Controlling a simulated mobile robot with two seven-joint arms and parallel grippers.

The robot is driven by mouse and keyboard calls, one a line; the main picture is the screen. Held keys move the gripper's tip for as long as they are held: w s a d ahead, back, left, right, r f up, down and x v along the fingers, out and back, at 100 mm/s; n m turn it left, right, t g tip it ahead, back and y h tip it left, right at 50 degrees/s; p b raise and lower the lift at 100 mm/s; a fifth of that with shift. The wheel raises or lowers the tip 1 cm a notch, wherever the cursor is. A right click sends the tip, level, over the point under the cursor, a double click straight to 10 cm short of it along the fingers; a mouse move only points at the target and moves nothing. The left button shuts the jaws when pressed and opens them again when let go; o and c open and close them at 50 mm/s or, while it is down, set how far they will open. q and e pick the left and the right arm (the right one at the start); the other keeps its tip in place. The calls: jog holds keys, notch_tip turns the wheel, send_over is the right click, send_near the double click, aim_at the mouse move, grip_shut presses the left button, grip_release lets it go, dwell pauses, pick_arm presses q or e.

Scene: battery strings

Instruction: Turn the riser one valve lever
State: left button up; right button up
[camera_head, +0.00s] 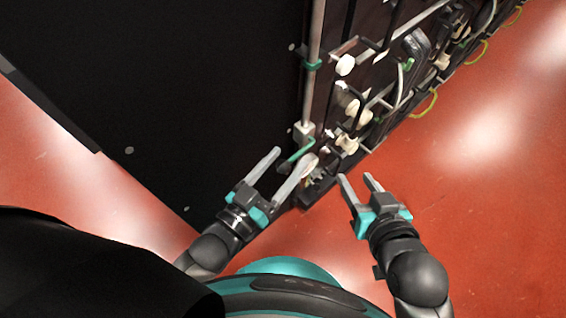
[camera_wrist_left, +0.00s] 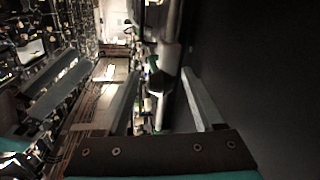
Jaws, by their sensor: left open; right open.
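A grey riser pipe (camera_head: 315,40) runs down the edge of a tall black cabinet in the head view. Low on it sits a grey valve body (camera_head: 304,131) with a green lever (camera_head: 296,157) slanting down to the left. My left gripper (camera_head: 296,156) is open, and the lever appears between its fingertips; I cannot tell whether they touch it. In the left wrist view the pipe (camera_wrist_left: 172,50) shows between the two open fingers, with a dark fitting near the tips. The lever is not clear there. My right gripper (camera_head: 356,177) is open and empty, right of the cabinet's lower corner.
The black cabinet side (camera_head: 170,80) fills the left. To the right of the pipe, a rack face carries pipes, cream knobs (camera_head: 346,65) and yellow-green loops (camera_head: 426,103). A green clamp (camera_head: 312,64) sits higher on the pipe. The red floor (camera_head: 490,200) at right is clear.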

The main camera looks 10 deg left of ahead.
pick_arm(q)
grip_shut()
dwell(0.5)
dwell(0.9)
